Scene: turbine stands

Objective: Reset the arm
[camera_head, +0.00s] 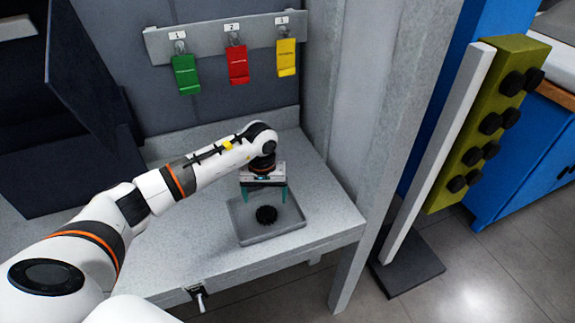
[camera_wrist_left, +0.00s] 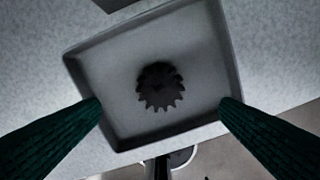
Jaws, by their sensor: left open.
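My left arm reaches in from the left in the head view. My left gripper (camera_head: 265,193) hangs pointing down over a grey tray (camera_head: 290,226) on the workbench. Its two green fingers are wide apart with nothing between them. A small black toothed turbine wheel (camera_head: 266,214) lies in the tray, below the gripper and apart from it. In the left wrist view the wheel (camera_wrist_left: 160,86) lies near the middle of the tray (camera_wrist_left: 205,115), with a finger at each lower side. My right gripper is not in view.
Green (camera_head: 186,75), red (camera_head: 238,65) and yellow (camera_head: 287,58) tags hang on a numbered rail behind the bench (camera_head: 330,205). A grey post (camera_head: 372,150) stands at its right. Further right is an olive stand (camera_head: 477,135) with several black knobs. A clamp handle (camera_head: 199,297) sits on the front edge.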

